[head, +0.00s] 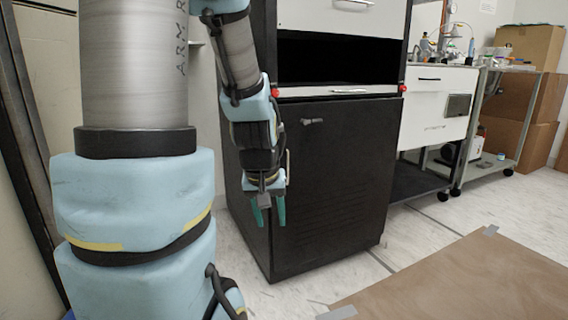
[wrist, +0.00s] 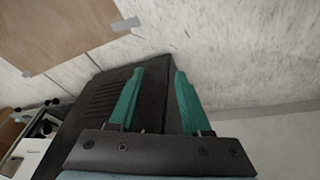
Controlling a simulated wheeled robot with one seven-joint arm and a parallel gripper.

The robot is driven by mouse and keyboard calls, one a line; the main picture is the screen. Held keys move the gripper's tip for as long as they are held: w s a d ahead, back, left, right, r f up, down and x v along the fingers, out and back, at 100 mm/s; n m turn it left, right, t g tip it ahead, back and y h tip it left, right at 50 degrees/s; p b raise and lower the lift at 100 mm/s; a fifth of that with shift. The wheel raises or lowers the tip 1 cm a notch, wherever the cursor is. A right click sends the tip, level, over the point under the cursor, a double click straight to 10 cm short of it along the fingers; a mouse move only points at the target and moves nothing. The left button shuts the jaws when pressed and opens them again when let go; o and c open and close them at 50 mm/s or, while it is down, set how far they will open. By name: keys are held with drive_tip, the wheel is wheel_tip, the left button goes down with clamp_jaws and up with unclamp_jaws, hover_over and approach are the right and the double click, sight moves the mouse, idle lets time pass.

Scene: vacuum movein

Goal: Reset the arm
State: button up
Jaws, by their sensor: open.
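My gripper (head: 268,212) hangs pointing down in the head view, in front of the left part of a black cabinet. Its two green fingers are apart with nothing between them. In the wrist view my gripper (wrist: 155,95) also shows open and empty, with the dark cabinet and pale floor behind the fingers. My arm comes down from the top of the head view, bent at the elbow.
The black cabinet (head: 340,185) has a closed door with a small handle and an open dark slot above. A white drawer unit (head: 437,110) and a wheeled cart (head: 505,160) stand right. Brown board (head: 470,285) lies taped on the floor. Cardboard boxes (head: 530,45) are at the back right.

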drive_tip(key=s+a+r+m+g+p, duration=0.1)
drive_tip(key=s+a+r+g+p, duration=0.15)
drive_tip(key=s+a, duration=0.2)
wheel_tip(320, 180, up, 36)
drive_tip(key=p, duration=3.6)
drive_tip(key=shift+s+d+f+t+y, duration=0.2)
drive_tip(key=shift+s+d+t+y, duration=0.1)
drive_tip(key=shift+d+t+y, duration=0.1)
